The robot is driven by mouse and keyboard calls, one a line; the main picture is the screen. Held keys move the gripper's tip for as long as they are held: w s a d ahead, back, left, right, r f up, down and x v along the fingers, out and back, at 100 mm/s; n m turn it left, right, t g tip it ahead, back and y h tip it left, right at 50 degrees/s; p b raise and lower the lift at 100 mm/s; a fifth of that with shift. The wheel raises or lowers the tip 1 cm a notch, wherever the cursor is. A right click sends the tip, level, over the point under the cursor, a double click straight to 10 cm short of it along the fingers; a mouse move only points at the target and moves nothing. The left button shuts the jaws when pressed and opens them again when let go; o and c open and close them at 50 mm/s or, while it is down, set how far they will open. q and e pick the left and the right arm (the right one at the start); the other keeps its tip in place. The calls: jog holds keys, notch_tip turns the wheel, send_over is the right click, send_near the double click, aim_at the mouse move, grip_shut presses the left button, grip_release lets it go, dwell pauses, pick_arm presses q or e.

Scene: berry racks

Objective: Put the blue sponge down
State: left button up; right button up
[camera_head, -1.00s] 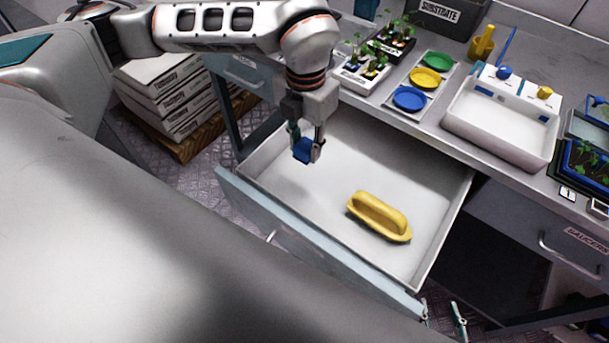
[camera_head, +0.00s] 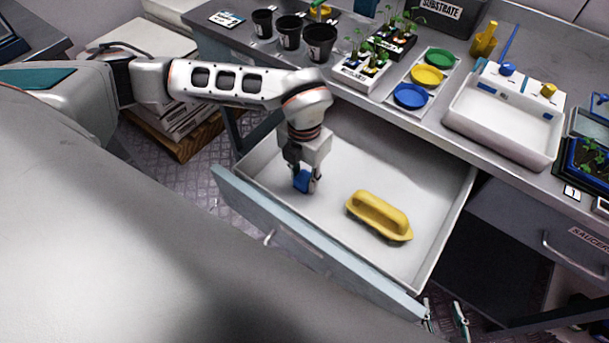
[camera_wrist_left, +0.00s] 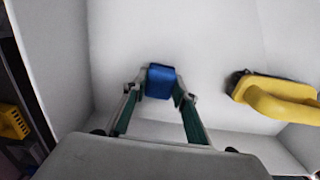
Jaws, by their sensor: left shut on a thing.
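The blue sponge (camera_head: 303,181) is between the fingers of my left gripper (camera_head: 305,184), inside the open drawer (camera_head: 440,236). My left gripper is shut on it and points down into the left part of the drawer. In the left wrist view the sponge (camera_wrist_left: 160,81) shows between the two fingertips (camera_wrist_left: 158,92), over the white drawer floor. I cannot tell whether the sponge touches the floor. My right gripper is not in view.
A yellow handled brush (camera_head: 379,215) lies in the drawer to the right of the sponge. Bare drawer floor is around the sponge. The bench above holds black pots (camera_head: 320,42), coloured saucers (camera_head: 411,96) and a white basin (camera_head: 503,128).

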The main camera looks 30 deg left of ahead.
aim_at(304, 177)
pick_arm(q)
jog(key=shift+f, duration=0.1)
jog(key=o, duration=1)
notch_tip(304, 177, up, 12)
jog(key=shift+r+p, duration=0.2)
jog(key=shift+p, duration=0.45)
